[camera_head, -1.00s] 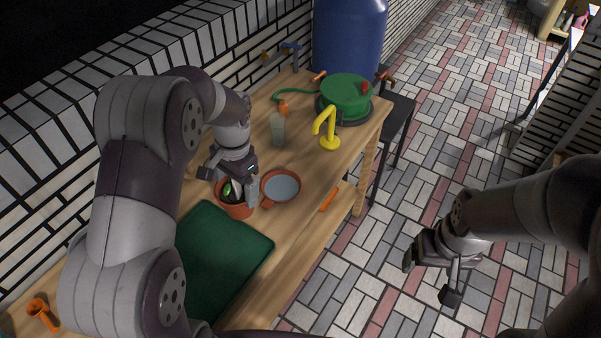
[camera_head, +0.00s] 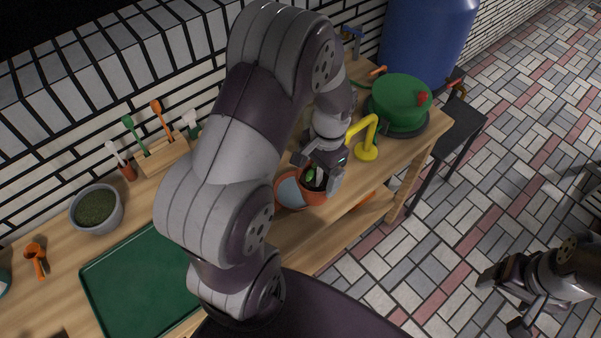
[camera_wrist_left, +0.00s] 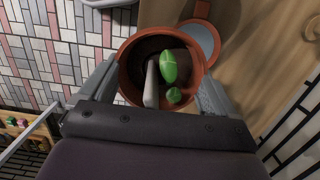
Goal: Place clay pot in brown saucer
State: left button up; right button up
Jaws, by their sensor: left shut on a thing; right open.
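The clay pot (camera_head: 315,197), reddish-brown with dark soil and a small green plant, is in my left gripper (camera_head: 322,180). In the left wrist view the pot (camera_wrist_left: 133,72) sits between the two fingers, which are shut on its sides. The brown saucer (camera_head: 288,192), with a pale blue-grey inside, lies near the table's front edge, partly hidden by the pot. In the left wrist view the saucer (camera_wrist_left: 206,42) shows beyond the pot's rim, offset to the upper right. The pot's base is hidden. My right gripper (camera_head: 505,302) is open and empty, over the floor.
A yellow tap (camera_head: 366,150) and a green round container (camera_head: 400,103) stand to the right on the wooden table. A green tray (camera_head: 135,285), a grey bowl (camera_head: 97,208) and a tool holder (camera_head: 165,155) are at the left. The floor at the right is open.

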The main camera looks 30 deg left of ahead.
pick_arm(q)
jog(key=a+f, duration=0.2)
jog(key=w+a+f, duration=0.1)
jog(key=a+f, duration=0.1)
jog(key=f, duration=0.1)
jog(key=w+a+f+p, duration=0.1)
jog(key=a+f, duration=0.2)
jog(key=shift+a+f, duration=0.1)
jog(key=shift+f, duration=0.15)
